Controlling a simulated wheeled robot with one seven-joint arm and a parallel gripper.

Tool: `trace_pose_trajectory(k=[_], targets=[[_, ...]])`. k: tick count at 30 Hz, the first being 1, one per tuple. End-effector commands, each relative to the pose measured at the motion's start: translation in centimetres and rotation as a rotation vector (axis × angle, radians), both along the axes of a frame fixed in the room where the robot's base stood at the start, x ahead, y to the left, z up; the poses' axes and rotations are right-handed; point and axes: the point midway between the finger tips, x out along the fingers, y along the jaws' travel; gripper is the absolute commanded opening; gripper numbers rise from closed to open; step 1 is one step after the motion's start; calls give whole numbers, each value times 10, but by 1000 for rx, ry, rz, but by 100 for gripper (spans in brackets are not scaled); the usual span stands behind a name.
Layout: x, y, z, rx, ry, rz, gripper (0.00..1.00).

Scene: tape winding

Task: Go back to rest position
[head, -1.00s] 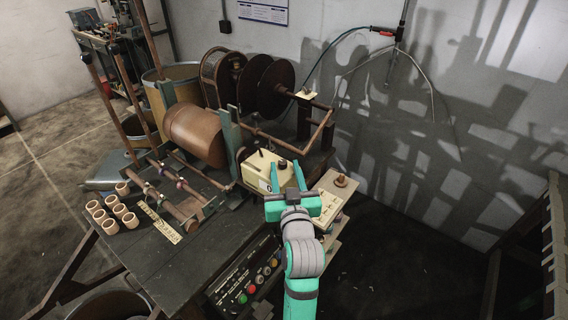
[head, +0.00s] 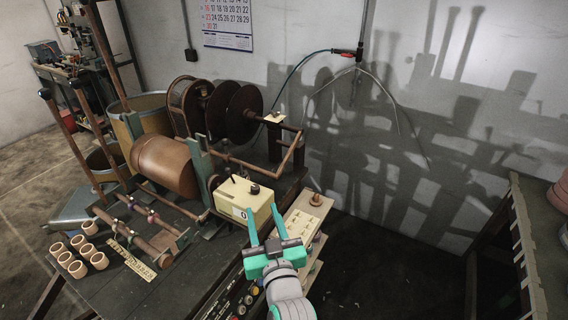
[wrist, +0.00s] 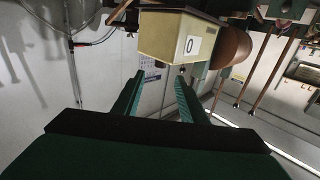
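My gripper (head: 264,226) is in the lower middle of the head view, with its two green fingers spread apart and nothing between them. Its fingers also show in the wrist view (wrist: 160,92), apart and empty. A cream box (head: 245,200) with dark knobs on top sits on the machine table just beyond the fingertips. In the wrist view the same box (wrist: 165,38) appears upside down, with a "0" label on its face. I cannot tell whether a fingertip touches it.
The winding machine's copper-coloured drum (head: 166,165) and dark discs (head: 244,112) stand behind. Several tan rings (head: 78,256) lie at the table's left. A small board (head: 304,216) is right of my gripper. Dark floor (head: 380,260) lies open to the right; a shelf (head: 524,250) stands farther right.

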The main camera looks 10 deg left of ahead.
Motion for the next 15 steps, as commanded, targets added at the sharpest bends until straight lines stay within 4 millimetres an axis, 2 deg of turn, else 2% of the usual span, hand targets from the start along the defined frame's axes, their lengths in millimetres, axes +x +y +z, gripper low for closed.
trace_pose_trajectory(k=[4, 8, 15], targets=[[-2, -2, -5, 4, 5, -6, 39], [-10, -9, -24, 24, 26, -35, 39], [-47, -37, -88, 75, 85, -143, 39]])
